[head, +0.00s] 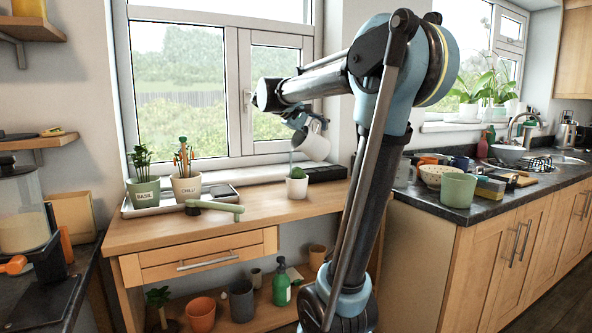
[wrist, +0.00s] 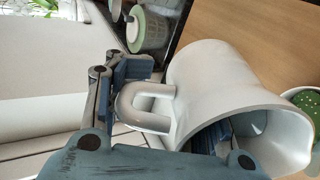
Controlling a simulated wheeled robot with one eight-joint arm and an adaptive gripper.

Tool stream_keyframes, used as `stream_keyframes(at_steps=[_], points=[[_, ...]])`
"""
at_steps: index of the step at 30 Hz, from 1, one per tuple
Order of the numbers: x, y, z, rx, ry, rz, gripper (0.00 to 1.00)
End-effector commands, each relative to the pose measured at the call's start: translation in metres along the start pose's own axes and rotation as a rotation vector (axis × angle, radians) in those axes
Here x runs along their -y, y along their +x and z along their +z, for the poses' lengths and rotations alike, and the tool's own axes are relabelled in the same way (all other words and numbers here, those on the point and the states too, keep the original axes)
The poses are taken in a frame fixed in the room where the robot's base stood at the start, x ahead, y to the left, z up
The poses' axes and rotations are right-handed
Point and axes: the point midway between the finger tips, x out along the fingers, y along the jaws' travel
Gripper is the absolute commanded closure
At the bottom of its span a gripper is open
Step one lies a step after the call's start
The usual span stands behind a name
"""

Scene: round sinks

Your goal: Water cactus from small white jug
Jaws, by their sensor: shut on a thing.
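The small white jug (head: 313,142) is in the air above the table, tipped steeply with its mouth toward the lower left. My gripper (head: 300,123) is shut on its looped handle, which shows in the wrist view (wrist: 146,103). The cactus (head: 297,172) is a small green dome in a white pot (head: 297,188) on the table, just below the jug and apart from it. A thin pale streak (head: 291,158), like water, runs down from the jug's mouth to the cactus. In the wrist view, the cactus (wrist: 306,106) shows at the right edge, beside the jug.
A tray (head: 135,209) with the basil pot (head: 144,194) and chilli pot (head: 186,188) stands at the table's left. A green-handled tool (head: 215,208) lies near them. A black box (head: 326,173) lies behind right of the cactus. The table's front middle is clear.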

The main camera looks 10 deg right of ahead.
Motion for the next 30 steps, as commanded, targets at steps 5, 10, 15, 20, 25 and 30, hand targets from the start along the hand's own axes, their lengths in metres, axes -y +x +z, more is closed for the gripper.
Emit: stream_keyframes(at_steps=[5,10,15,20,25,30], points=[[0.000,0.000,0.000,0.000,0.000,0.003,1.00],[-0.001,-0.001,0.000,0.000,0.000,0.007,1.00],[0.005,0.009,0.001,0.001,0.002,-0.084,1.00],[0.015,0.019,0.000,-0.001,0.002,-0.205,1.00],[0.025,0.030,0.000,-0.004,0.001,-0.323,1.00],[0.027,0.030,-0.001,-0.007,-0.002,-0.336,1.00]])
